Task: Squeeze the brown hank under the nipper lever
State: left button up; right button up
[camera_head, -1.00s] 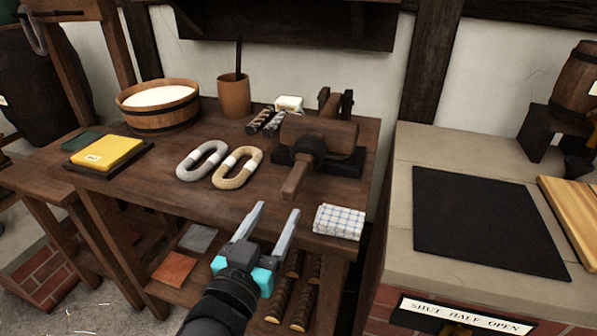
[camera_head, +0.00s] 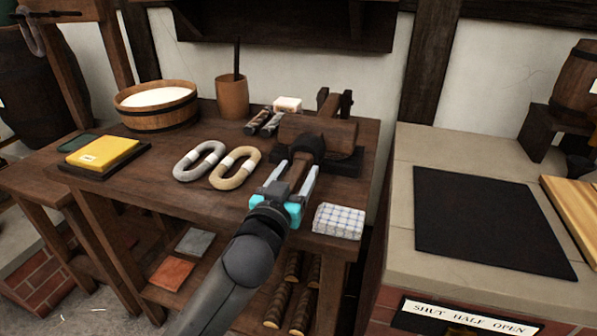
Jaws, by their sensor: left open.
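The nipper (camera_head: 340,137) is a thick wooden block on a dark base at the back right of the bench. Its lever (camera_head: 300,170) points toward me, with a dark rounded part (camera_head: 310,147) at its root. My left gripper (camera_head: 297,168) is open, with one finger on each side of the lever handle; I cannot tell whether they touch it. A tan hank (camera_head: 225,177) with a white band lies on the bench left of the lever, beside a grey hank (camera_head: 188,166). I cannot make out a darker brown hank under the lever. My right gripper is not in view.
A checked cloth (camera_head: 338,221) lies at the bench's front right corner, close to my gripper. A yellow block (camera_head: 103,151), a wooden tub (camera_head: 150,118) and a brown pot (camera_head: 232,100) stand further left. A brick-based counter (camera_head: 400,210) is at the right.

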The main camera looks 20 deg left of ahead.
pick_arm(q)
jog(key=shift+w, duration=0.75)
grip_shut()
dwell(1.0)
